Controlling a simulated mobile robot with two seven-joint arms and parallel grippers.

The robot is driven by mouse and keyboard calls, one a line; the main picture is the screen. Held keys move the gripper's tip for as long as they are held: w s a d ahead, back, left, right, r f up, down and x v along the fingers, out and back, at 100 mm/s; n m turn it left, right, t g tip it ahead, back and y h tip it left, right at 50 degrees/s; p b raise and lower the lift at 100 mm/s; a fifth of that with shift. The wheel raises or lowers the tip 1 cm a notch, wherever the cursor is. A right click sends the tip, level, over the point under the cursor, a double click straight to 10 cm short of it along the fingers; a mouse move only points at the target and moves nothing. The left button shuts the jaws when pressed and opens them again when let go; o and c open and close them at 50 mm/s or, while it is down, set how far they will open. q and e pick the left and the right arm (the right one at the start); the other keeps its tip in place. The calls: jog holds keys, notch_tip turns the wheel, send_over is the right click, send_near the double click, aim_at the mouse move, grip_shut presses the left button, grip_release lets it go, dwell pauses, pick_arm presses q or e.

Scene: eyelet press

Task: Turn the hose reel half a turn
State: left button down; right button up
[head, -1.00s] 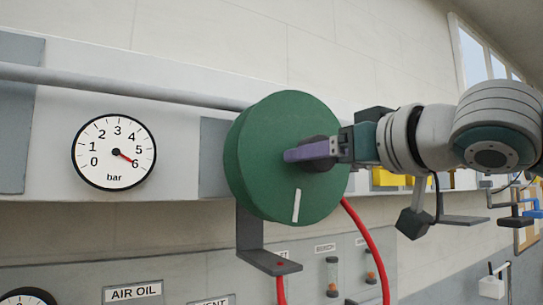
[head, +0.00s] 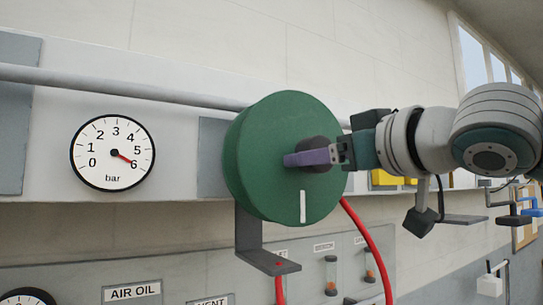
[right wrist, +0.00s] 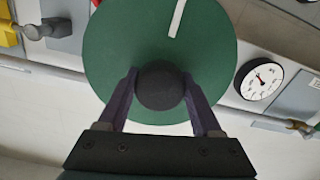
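The green hose reel (head: 270,130) is mounted on the wall in the middle of the head view, with a white mark (head: 303,206) low on its face. A dark round knob (head: 315,147) stands at the centre of its face. My right gripper (head: 296,158) has its purple fingers at the knob. In the right wrist view the two fingers (right wrist: 160,88) lie on either side of the dark knob (right wrist: 160,86) and appear to touch it. The green reel (right wrist: 110,55) fills the background there, its white mark (right wrist: 178,18) near the top. My left gripper is not seen.
A red hose (head: 369,235) hangs below the reel, near a grey bracket (head: 250,240). A white pressure gauge (head: 113,152) sits to the left, its needle near 6. A grey pipe (head: 130,86) runs behind the reel. Yellow items (head: 385,179) are behind my right arm.

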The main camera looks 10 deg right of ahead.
jog(key=o, duration=0.5)
jog(key=shift+c, duration=0.2)
jog(key=b+v, duration=0.3)
jog(key=v, duration=0.7)
jog(key=s+a+f+m+g+h+p, duration=0.1)
jog(key=s+f+g+h+p, duration=0.15)
jog(key=f, duration=0.85)
jog(key=s+f+m+g+h+p, duration=0.15)
jog(key=s+f+g, duration=0.25)
jog(key=f, duration=0.7)
jog(key=s+f+g+h, duration=0.1)
jog(key=s+f+g, duration=0.2)
jog(key=s+f, duration=0.2)
jog(key=s+d+f+m+g+h+p, duration=0.1)
jog(key=s+f+g, duration=0.3)
jog(key=s, duration=0.8)
notch_tip(320, 180, down, 3)
jog(key=shift+s+r, duration=0.25)
jog(key=shift+s, duration=0.05)
